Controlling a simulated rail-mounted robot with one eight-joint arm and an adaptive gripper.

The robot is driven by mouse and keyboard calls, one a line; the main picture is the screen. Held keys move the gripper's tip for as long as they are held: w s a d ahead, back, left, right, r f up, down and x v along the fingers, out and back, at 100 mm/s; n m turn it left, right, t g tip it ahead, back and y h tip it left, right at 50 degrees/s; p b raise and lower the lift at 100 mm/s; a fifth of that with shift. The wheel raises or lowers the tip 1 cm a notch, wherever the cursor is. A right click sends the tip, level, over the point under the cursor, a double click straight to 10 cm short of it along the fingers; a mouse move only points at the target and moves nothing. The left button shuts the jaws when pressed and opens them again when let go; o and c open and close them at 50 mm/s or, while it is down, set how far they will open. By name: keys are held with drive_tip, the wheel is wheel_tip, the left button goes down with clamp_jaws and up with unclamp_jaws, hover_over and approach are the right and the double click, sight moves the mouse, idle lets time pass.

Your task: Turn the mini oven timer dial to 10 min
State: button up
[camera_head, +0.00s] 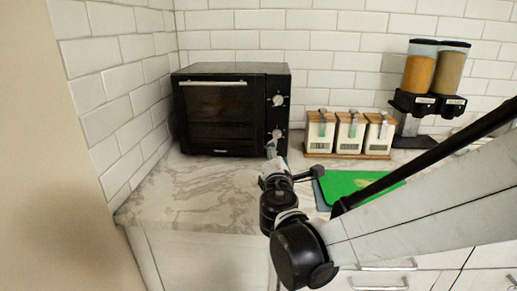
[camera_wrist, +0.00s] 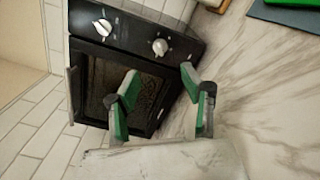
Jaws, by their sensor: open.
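The black mini oven (camera_head: 222,112) stands in the counter corner, door shut, with its control panel on the right. An upper dial (camera_head: 278,100) and a lower dial (camera_head: 277,134) show on that panel. In the wrist view the oven is turned sideways, with the upper dial (camera_wrist: 103,27) at left and the lower dial (camera_wrist: 160,46) nearer the middle. The markings are too small to read, so I cannot tell which is the timer. My gripper (camera_head: 272,148) is in front of the lower panel. Its green-padded fingers (camera_wrist: 160,75) are apart and empty, with the lower dial just beyond them.
Three canisters (camera_head: 348,133) in a wooden rack stand right of the oven. A green cutting board (camera_head: 355,184) lies on the marble counter (camera_head: 195,195). Two cereal dispensers (camera_head: 432,80) stand at the far right. The counter before the oven door is clear.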

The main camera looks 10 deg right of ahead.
sight(278, 136)
idle(0.3)
drive_tip(key=shift+n, duration=0.9)
drive_tip(key=p+x, duration=0.3)
drive_tip(key=x, duration=0.9)
drive_tip(key=shift+a, duration=0.1)
drive_tip(key=shift+c, duration=0.3)
clamp_jaws()
drive_tip(key=shift+m, duration=0.9)
